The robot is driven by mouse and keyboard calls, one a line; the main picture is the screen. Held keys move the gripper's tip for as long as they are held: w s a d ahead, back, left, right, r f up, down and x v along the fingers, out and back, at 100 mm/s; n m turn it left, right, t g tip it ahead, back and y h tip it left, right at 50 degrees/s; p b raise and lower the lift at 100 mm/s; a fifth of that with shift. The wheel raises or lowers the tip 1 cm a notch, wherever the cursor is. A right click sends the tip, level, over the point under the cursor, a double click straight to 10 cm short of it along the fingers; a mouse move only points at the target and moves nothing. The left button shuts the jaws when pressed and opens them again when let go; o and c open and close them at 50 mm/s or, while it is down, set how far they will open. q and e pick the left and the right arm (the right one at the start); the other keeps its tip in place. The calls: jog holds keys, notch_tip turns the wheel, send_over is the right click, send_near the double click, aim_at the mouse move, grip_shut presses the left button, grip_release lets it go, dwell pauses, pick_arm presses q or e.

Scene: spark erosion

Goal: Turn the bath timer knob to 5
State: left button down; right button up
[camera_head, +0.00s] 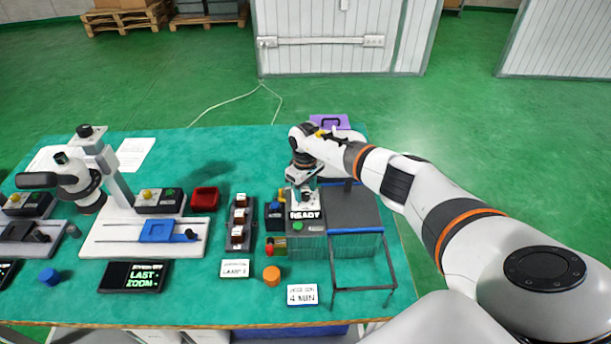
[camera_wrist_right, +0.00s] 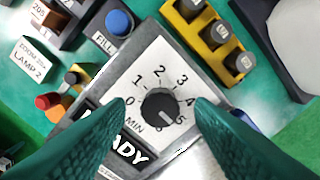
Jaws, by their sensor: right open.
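The bath timer knob (camera_wrist_right: 159,106) is a round dark knob on a white dial plate (camera_wrist_right: 150,62) marked from 0 upward, with MIN below. Its pale pointer mark faces the lower right, at about the 5. My right gripper (camera_wrist_right: 160,110) is open, with one green finger on each side of the knob and visible gaps between. In the head view my right gripper (camera_head: 304,184) points down over the grey unit, behind the READY display (camera_head: 306,215), and hides the knob. A card (camera_head: 302,294) reads 4 MIN. My left gripper is not in view.
A tank with a dark frame (camera_head: 352,232) stands right of the unit. A blue button (camera_wrist_right: 118,22) and a yellow block of dark knobs (camera_wrist_right: 208,38) flank the dial.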

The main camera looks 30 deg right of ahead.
aim_at(305, 194)
notch_tip(305, 194, up, 6)
jog(key=shift+f+p, duration=0.15)
jog(key=shift+p, duration=1.05)
jog(key=shift+r, duration=2.7)
